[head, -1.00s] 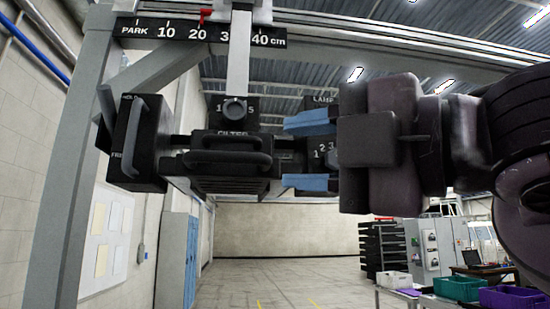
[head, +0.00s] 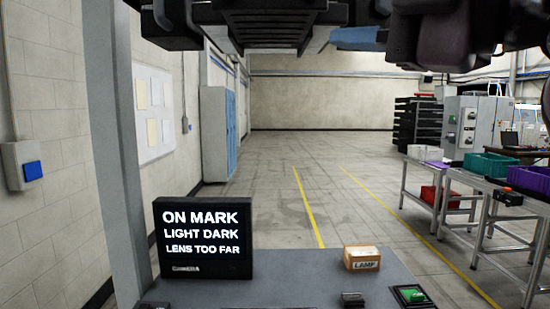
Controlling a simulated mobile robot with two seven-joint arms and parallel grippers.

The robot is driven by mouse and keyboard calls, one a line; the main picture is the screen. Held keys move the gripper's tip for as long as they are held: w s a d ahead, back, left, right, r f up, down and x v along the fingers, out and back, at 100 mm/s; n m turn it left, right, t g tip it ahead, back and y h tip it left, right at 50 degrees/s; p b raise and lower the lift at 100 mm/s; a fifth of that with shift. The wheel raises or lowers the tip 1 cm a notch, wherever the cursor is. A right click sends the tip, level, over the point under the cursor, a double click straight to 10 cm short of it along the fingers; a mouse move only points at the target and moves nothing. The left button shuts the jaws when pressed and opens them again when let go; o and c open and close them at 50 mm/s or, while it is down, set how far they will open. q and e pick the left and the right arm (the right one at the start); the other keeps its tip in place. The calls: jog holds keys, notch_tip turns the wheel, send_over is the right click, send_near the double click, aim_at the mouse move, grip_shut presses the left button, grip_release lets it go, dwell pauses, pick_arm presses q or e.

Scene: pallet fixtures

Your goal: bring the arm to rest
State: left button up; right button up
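My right gripper (head: 362,38) is at the top edge of the head view, with its arm coming in from the right. Only one blue finger and some dark parts of it show; the rest is cut off above. The black camera unit (head: 270,20) hangs at the top, left of the finger, with only its underside showing. I cannot tell whether the finger touches it. My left gripper is not in view. A black display (head: 205,238) on the grey table reads ON MARK, LIGHT DARK, LENS TOO FAR.
The grey table (head: 300,285) carries a box marked LAMP (head: 362,258), a small black block (head: 352,299) and a green button (head: 412,295). A grey post (head: 112,150) stands at left. Benches with bins (head: 490,165) stand at right. The floor between is open.

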jog(key=w+d+f+m+t+h, duration=0.15)
jog(key=w+f+m, duration=0.25)
jog(key=w+f, duration=0.45)
jog(key=w+d+f+m+h, duration=0.1)
jog(key=w+d+f+m, duration=0.2)
jog(key=w+f+m, duration=0.35)
jog(key=w+d+f+m+h, duration=0.2)
jog(key=d+f+m, duration=0.1)
jog(key=f, duration=0.9)
jog(key=w+d+f+m+h, duration=0.2)
jog(key=d+f+m, duration=0.1)
jog(key=f, duration=1)
jog(key=s+d+f+m+h, duration=0.2)
jog(key=s+d+f+m, duration=0.15)
jog(key=f, duration=0.65)
jog(key=s+d+f+m+h, duration=0.2)
jog(key=s+f, duration=0.2)
jog(key=f, duration=0.5)
jog(key=s+d+f+m+g+h, duration=0.1)
jog(key=s+d+f+m+h, duration=0.1)
jog(key=s+f, duration=0.6)
jog(key=s+d+f+m+g+h, duration=0.1)
jog(key=s+f+g, duration=0.1)
jog(key=s+f, duration=0.7)
jog(key=shift+s+d+f+m+h, duration=0.2)
jog(key=shift+d+f+m+h, duration=0.2)
jog(key=shift+f, duration=0.15)
